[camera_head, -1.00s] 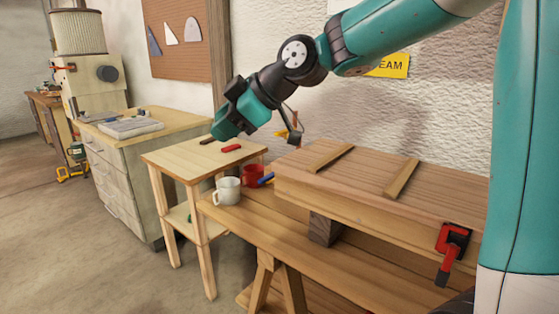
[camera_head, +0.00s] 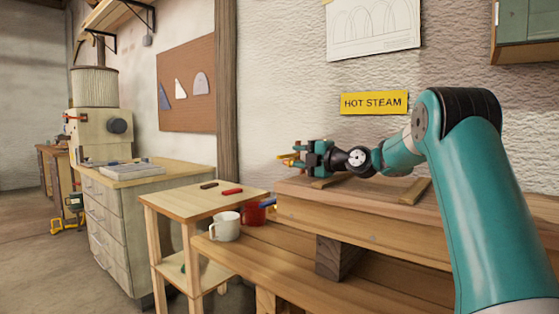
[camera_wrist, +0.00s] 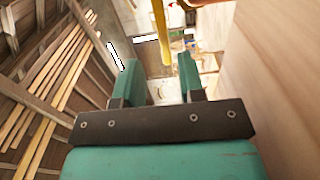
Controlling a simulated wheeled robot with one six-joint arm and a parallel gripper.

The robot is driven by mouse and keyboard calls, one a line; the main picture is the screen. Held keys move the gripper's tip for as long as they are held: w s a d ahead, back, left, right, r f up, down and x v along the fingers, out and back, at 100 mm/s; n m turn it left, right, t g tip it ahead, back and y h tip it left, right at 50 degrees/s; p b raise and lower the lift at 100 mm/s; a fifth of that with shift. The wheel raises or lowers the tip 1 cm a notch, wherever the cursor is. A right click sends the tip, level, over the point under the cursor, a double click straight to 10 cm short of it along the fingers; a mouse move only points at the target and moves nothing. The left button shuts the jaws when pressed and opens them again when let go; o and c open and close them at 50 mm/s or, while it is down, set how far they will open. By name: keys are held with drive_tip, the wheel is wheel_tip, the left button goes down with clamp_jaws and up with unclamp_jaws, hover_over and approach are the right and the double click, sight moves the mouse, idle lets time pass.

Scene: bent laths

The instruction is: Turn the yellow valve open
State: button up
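The yellow valve lever (camera_wrist: 160,30) shows in the wrist view as a narrow yellow bar. It comes down from the top edge, and its lower end lies in the gap between my fingertips in the picture. I cannot tell whether they touch it. My gripper (camera_wrist: 157,68) is open, with one teal finger on each side of that gap. In the head view my gripper (camera_head: 290,159) points left at the left end of the wooden steam box (camera_head: 345,212). Some yellow shows around its fingers there, and the valve body is mostly hidden.
A white mug (camera_head: 225,227) and a red mug (camera_head: 252,213) stand on the bench left of the box. A small wooden table (camera_head: 180,206) stands further left. A yellow "HOT STEAM" sign (camera_head: 374,103) hangs on the wall behind my arm. Long laths (camera_wrist: 45,90) lie left in the wrist view.

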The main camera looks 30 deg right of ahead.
sight(287, 157)
drive_tip(key=x, duration=0.2)
drive_tip(key=p+x, duration=0.1)
drive_tip(key=x, duration=0.2)
drive_tip(key=p+x, duration=0.1)
drive_tip(key=x, duration=0.1)
drive_tip(key=shift+w+a+f, duration=0.15)
drive_tip(key=shift+w+f, duration=0.05)
drive_tip(key=shift+f, duration=0.15)
clamp_jaws()
